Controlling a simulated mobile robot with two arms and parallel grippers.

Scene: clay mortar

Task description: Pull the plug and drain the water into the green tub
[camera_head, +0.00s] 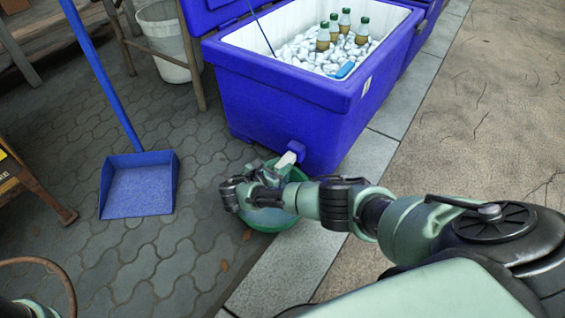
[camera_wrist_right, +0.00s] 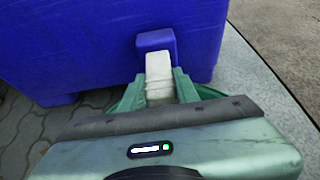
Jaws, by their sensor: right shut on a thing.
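The blue cooler (camera_head: 285,100) stands on the paving with its lid open, holding ice and bottles. A blue drain boss (camera_wrist_right: 156,41) sticks out low on its wall; it also shows in the head view (camera_head: 297,149). A pale plug (camera_wrist_right: 159,72) meets the boss. My right gripper (camera_wrist_right: 161,88) is shut on the plug, one green finger on each side. The green tub (camera_head: 276,224) sits on the ground below the drain, partly hidden by my right arm. No stream of water shows. My left gripper is not in view.
A blue dustpan (camera_head: 139,186) with a long handle stands on the paving at left. A white bucket (camera_head: 166,40) and wooden stand are behind it. Bare paving lies between dustpan and tub. Stone slabs (camera_head: 410,85) run along the cooler's right side.

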